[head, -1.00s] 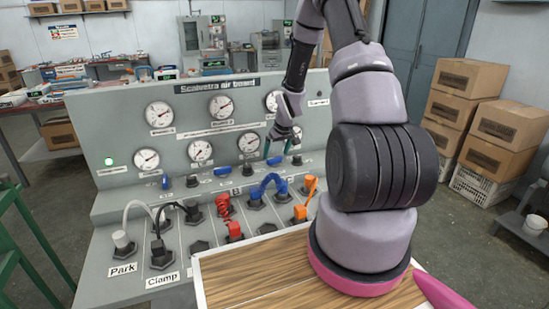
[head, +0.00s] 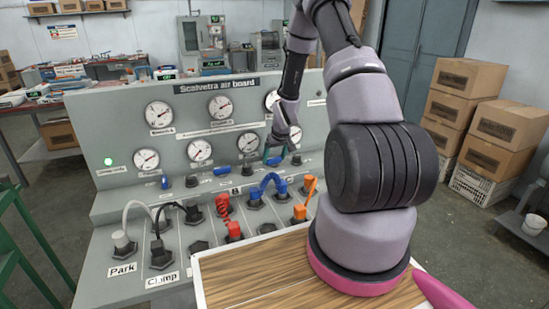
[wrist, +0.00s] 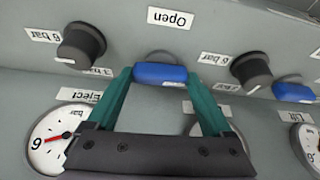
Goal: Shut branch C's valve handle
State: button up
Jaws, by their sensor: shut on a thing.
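My gripper (head: 275,156) is at the grey air board, at the third blue valve handle from the left, below the gauges. In the wrist view, the teal fingers (wrist: 160,82) are shut on this blue handle (wrist: 160,74), one finger at each end. The handle lies crosswise in that view, beside a label (wrist: 170,17) that reads "Open". My fingers largely hide the handle in the head view. I cannot read its branch letter.
Dark regulator knobs (wrist: 81,45) and (wrist: 251,72) flank the held handle. Another blue handle (wrist: 293,92) is at the right. Blue handles (head: 222,170) and (head: 165,182) sit further left on the board. Coloured hoses (head: 268,184) and a wooden top (head: 250,275) lie below.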

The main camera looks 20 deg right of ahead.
jog(key=shift+m, duration=0.5)
jog(key=o, duration=1.1)
jog(key=shift+o, duration=0.2)
jog(key=v, duration=1)
jog(key=shift+a+r, duration=0.2)
jog(key=shift+r, duration=0.2)
jog(key=shift+s, duration=0.15)
